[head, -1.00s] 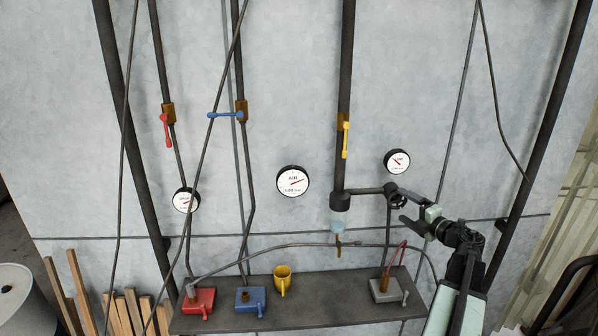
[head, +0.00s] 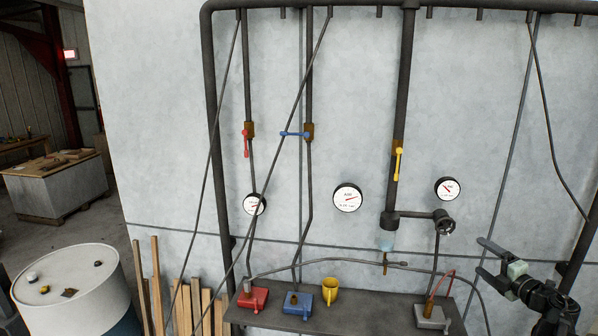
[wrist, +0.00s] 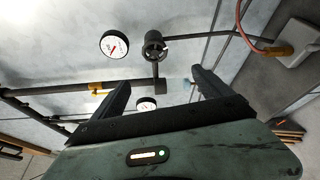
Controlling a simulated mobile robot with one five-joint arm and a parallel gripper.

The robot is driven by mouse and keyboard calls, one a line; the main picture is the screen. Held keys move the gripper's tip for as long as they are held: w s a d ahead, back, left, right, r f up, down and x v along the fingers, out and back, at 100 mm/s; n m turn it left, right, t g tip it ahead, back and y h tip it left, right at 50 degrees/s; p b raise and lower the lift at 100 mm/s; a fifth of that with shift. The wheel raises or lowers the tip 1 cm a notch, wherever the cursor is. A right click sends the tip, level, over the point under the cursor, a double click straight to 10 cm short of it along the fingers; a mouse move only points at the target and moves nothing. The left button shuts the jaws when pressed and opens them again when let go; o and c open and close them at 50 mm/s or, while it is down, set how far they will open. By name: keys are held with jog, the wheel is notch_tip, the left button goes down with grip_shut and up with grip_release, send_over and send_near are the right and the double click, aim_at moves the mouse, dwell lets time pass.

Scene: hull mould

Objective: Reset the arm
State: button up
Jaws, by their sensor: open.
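My arm (head: 540,296) reaches in from the lower right of the head view. My gripper (head: 486,258) is open and empty, in front of the wall to the right of the pipe fitting (head: 446,223). In the wrist view my gripper (wrist: 165,92) shows both dark fingers spread apart with nothing between them. Beyond the fingers the round pipe fitting (wrist: 155,45) and a gauge (wrist: 114,44) are seen. My gripper touches nothing that I can see.
Red, blue and yellow valve levers (head: 398,164) sit on wall pipes. A drum (head: 75,290) and planks (head: 190,303) stand left.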

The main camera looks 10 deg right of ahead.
jog(key=w+a+f+m+t+y+b, duration=0.1)
jog(key=w+a+f+b, duration=0.45)
jog(key=a, duration=0.85)
jog(key=w+a+f+m+t+y+b, duration=0.1)
jog(key=w+a+f+m+b, duration=0.15)
jog(key=w+a+b, duration=0.7)
jog(key=w+a+f+t+y+b, duration=0.1)
jog(key=w+a+f+b, duration=0.35)
jog(key=w+a, duration=0.85)
jog(key=s+a+f+m+g+h+b, duration=0.1)
jog(key=s+a+f+m+g+h, duration=0.2)
jog(key=f, duration=0.4)
jog(key=s+a+f+m+g+h+b, duration=0.1)
jog(key=s+a+f+m+g+b, duration=0.2)
jog(key=f+m, duration=0.4)
jog(key=s+a+f+m+g+h, duration=0.25)
jog(key=a+f, duration=0.25)
jog(key=f, duration=0.3)
jog(key=s+a+f+m+g+y, duration=0.1)
jog(key=s+f+g, duration=0.4)
jog(key=s, duration=0.5)
jog(key=s+a+f+m+g+y, duration=0.2)
jog(key=s+a+f+g, duration=0.3)
jog(key=s, duration=0.6)
jog(key=shift+s+a+f+m+g, duration=0.15)
jog(key=shift+f+m+g, duration=0.5)
jog(key=shift+g, duration=0.2)
